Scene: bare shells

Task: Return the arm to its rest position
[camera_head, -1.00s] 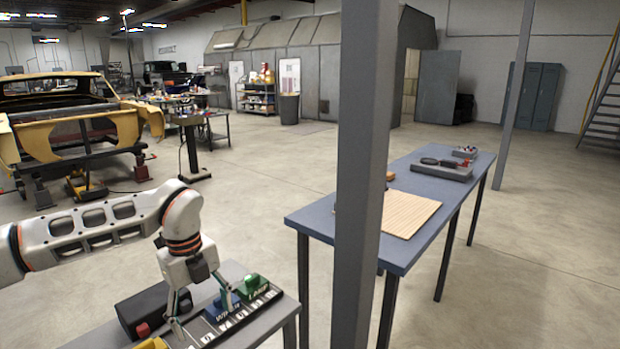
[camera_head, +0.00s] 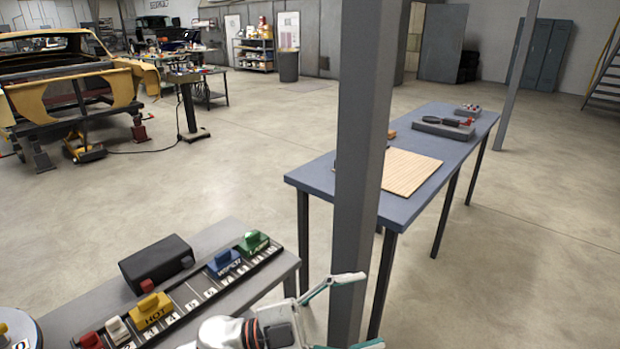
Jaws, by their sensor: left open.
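My left gripper (camera_head: 372,310) is at the bottom middle of the head view, with its two fingers spread wide toward the right. It is open and nothing shows between the fingers. Its white wrist (camera_head: 225,334) comes in at the bottom edge; most of the arm is below the picture. The gripper is right of the grey bench (camera_head: 280,270) and its fingers overlap the grey post in the picture; I cannot tell the gap to the post. My right gripper is not in view.
On the bench stand a black box (camera_head: 155,262) and a numbered rail with a yellow block (camera_head: 150,311), a blue block (camera_head: 223,262) and a green block (camera_head: 252,242). A grey post (camera_head: 360,150) rises near the gripper. A blue table (camera_head: 320,180) stands behind it.

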